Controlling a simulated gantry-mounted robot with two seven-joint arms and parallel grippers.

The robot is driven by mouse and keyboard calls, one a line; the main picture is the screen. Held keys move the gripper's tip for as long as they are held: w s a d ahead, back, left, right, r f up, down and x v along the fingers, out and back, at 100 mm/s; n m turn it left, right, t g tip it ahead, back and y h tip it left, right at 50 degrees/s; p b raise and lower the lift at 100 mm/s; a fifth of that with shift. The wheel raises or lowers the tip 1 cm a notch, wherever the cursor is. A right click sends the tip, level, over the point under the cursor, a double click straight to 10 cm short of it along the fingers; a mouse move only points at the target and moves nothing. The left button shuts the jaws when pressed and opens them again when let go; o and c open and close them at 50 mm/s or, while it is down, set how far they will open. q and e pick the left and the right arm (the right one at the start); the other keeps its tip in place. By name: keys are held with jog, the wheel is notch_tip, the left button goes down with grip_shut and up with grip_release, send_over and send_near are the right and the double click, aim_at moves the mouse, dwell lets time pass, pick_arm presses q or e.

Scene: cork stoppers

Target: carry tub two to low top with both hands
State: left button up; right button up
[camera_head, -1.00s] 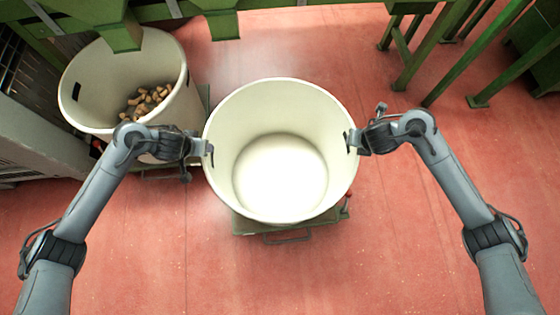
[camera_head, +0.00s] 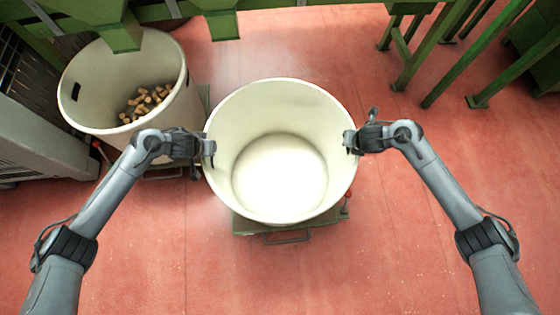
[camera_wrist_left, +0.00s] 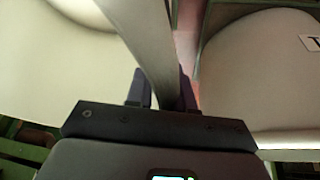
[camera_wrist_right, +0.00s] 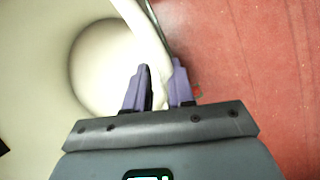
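A large, round, cream tub (camera_head: 281,98), open and empty, stands upright on a low green wheeled base (camera_head: 243,226) in the middle of the head view. I cannot see its number. My left gripper (camera_head: 209,148) is at its left rim. In the left wrist view the tub wall (camera_wrist_left: 146,35) fills the gap between the fingers (camera_wrist_left: 163,92). My right gripper (camera_head: 351,142) is at the right rim. In the right wrist view its fingers (camera_wrist_right: 160,88) close on the rim (camera_wrist_right: 148,38) from both sides. I cannot make out which surface is the low top.
A second cream tub (camera_head: 98,75) holding several corks (camera_head: 146,102) stands at upper left, close by. Green frames (camera_head: 425,65) stand at upper right. The red floor (camera_head: 400,240) is clear in front and right.

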pick_arm(q)
grip_shut()
pick_arm(e)
grip_shut()
pick_arm(q)
jog(key=shift+s+f, duration=0.1)
dwell(0.7)
pick_arm(e)
jog(key=shift+w+r, duration=0.1)
jog(key=shift+r, duration=0.05)
